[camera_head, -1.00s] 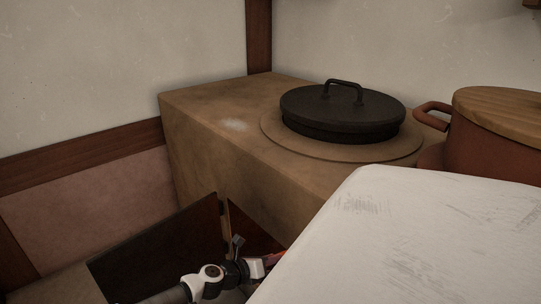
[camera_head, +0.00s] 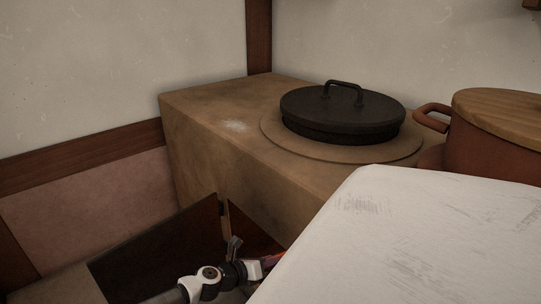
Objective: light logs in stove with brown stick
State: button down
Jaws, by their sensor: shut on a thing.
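The brown stove (camera_head: 205,135) stands in the corner. Its dark door (camera_head: 155,255) is swung open at the lower front, and part of the dark opening (camera_head: 245,228) shows beside it. My gripper (camera_head: 268,262) is low in front of this opening, with its fingers partly hidden by the white surface in the foreground. An orange-red patch shows at the gripper's end, too small to make out. The brown stick and the logs cannot be made out. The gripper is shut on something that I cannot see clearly.
A white worn surface (camera_head: 420,240) fills the lower right and blocks the view. A black lidded pot (camera_head: 340,112) sits on the stove top. A reddish pot (camera_head: 490,150) with a wooden lid stands at the right. Walls close the corner behind.

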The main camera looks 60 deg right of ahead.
jog(key=p+v, duration=0.4)
jog(key=v, duration=1.1)
jog(key=shift+a+r, duration=0.1)
jog(key=shift+a, duration=0.05)
jog(key=shift+s, duration=0.1)
dwell(0.3)
